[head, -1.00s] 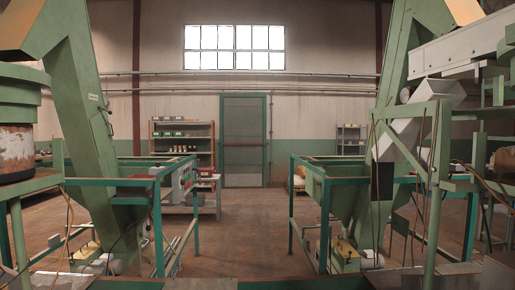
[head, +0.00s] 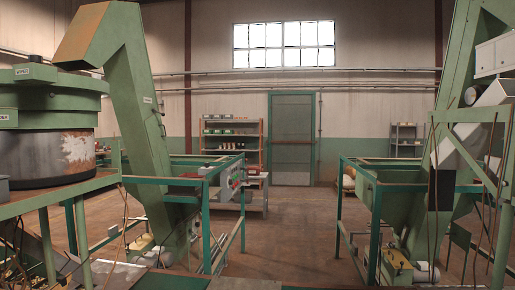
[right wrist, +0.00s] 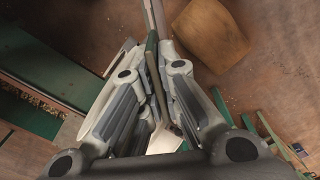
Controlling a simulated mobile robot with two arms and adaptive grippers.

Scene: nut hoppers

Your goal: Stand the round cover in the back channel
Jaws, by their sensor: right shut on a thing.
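My right gripper (right wrist: 152,75) is in the right wrist view, its fingers closed on a thin, edge-on green-grey thing (right wrist: 152,62). This may be the round cover, but its face is hidden and I cannot tell its outline. A pale patch (right wrist: 163,142) shows low between the fingers; I cannot tell if it belongs to the held thing. My left gripper is in no view. I cannot make out the back channel in the head view.
A round green machine (head: 50,95) stands at the left, beside a tall green elevator (head: 135,110). Green-framed hoppers stand left (head: 205,185) and right (head: 385,185). Open floor (head: 300,225) lies between them, leading to a door (head: 292,140) and shelves (head: 232,130).

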